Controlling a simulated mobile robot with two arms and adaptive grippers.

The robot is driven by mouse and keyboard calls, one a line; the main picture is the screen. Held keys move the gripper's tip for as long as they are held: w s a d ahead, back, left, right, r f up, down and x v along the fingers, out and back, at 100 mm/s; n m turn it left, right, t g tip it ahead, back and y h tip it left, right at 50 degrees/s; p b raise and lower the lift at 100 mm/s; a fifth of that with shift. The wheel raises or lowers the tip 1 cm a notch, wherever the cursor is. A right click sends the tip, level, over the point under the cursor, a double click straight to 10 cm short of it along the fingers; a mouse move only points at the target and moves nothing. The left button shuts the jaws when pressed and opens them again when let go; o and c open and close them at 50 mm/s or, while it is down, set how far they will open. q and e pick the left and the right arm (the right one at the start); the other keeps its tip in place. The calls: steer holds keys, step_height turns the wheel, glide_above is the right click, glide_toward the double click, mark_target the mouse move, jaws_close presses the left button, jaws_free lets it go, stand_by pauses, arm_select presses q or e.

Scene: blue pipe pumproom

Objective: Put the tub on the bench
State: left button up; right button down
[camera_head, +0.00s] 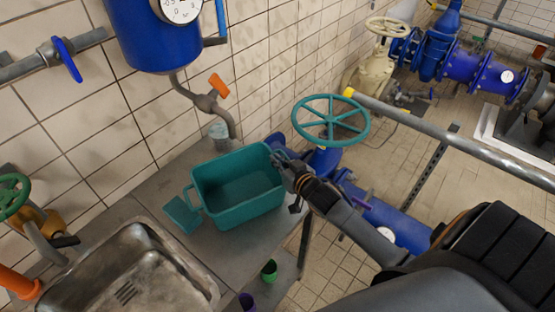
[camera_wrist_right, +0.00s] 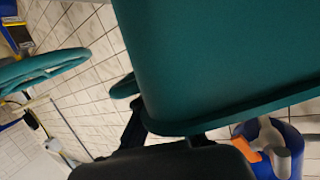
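The teal tub (camera_head: 240,212) is upright and looks empty. It is over the grey bench (camera_head: 155,195), to the right of the sink; I cannot tell whether its base rests on the bench top or hangs just above it. My right gripper (camera_head: 282,162) is at the tub's right end, closed at its upper edge; the fingertips are partly hidden. In the right wrist view the tub's wall (camera_wrist_right: 230,55) fills the upper right, with the dark fingers against its rim. My left gripper is not in view.
A metal sink (camera_head: 130,275) lies left of the tub. A flat teal piece (camera_head: 182,215) and a clear cup (camera_head: 218,131) are close to it. A teal handwheel (camera_head: 331,121) and an orange-handled tap (camera_head: 219,87) stand nearby. Green (camera_head: 269,271) and purple (camera_head: 247,301) cups are lower down.

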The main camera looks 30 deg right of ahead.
steer(key=c, duration=1.9)
jaws_free()
steer(key=shift+f, duration=0.15)
steer(key=o, duration=0.4)
steer(key=shift+b+v, duration=0.95)
steer(key=shift+v, duration=5.1)
